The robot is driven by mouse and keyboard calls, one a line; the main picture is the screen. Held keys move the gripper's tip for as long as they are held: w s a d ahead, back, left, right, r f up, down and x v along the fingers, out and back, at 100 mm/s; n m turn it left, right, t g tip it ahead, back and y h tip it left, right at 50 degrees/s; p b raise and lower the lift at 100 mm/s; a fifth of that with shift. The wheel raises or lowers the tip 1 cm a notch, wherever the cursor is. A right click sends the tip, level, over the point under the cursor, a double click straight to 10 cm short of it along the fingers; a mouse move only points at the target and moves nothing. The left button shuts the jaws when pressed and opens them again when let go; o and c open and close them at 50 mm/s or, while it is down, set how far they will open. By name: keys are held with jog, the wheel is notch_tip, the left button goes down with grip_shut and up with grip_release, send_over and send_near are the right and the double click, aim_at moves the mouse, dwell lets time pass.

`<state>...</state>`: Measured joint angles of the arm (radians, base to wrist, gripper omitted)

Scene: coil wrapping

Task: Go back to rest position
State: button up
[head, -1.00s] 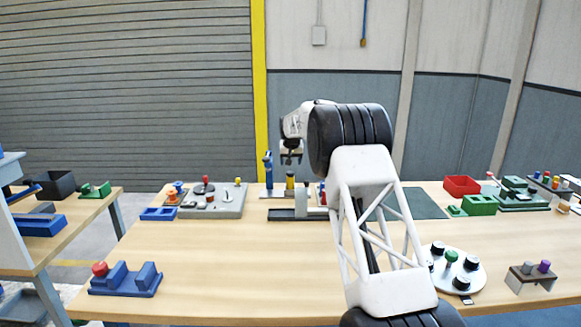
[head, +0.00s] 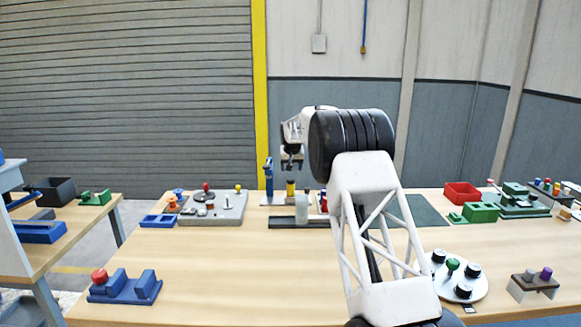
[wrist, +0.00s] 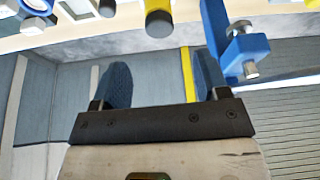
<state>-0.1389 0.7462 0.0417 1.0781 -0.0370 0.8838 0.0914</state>
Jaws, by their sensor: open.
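My gripper (head: 291,162) hangs open and empty above the back of the table, near the coil-wrapping items. In the wrist view its two dark fingers (wrist: 164,85) are spread apart with nothing between them. Below it in the head view are a blue upright post (head: 268,174), a yellow-topped cylinder (head: 290,188) and a pale upright cylinder (head: 302,208) by a long black base (head: 285,222). The wrist view shows the yellow-ended cylinder (wrist: 159,22) and a blue bracket (wrist: 245,48) near the top. My arm hides part of this area.
A grey panel with knobs (head: 228,210) and a blue tray (head: 158,220) stand left. A blue block fixture (head: 125,288) is at front left. A round white plate (head: 470,288), red bin (head: 462,190) and green blocks (head: 481,211) are right. The front middle is clear.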

jog(key=s+d+r, duration=0.4)
jog(key=s+r, duration=0.2)
jog(key=s, duration=0.8)
jog(key=s+d+r+g, duration=0.1)
jog(key=s+d+r, duration=0.4)
jog(key=s, duration=0.9)
jog(key=s+d+r, duration=0.3)
jog(key=s+r, duration=0.4)
jog(key=s, duration=0.7)
jog(key=s+d+f, duration=0.1)
jog(key=s+f, duration=0.3)
jog(key=s, duration=1.1)
jog(key=s+d+f, duration=0.2)
jog(key=s+f, duration=0.2)
jog(key=s, duration=1.1)
jog(key=s+d+f+m+g, duration=0.1)
jog(key=s+f, duration=0.2)
jog(key=s, duration=1.2)
jog(key=shift+s+d+f+h, duration=0.15)
jog(key=shift+s+f+h, duration=0.15)
jog(key=shift+s+f, duration=0.1)
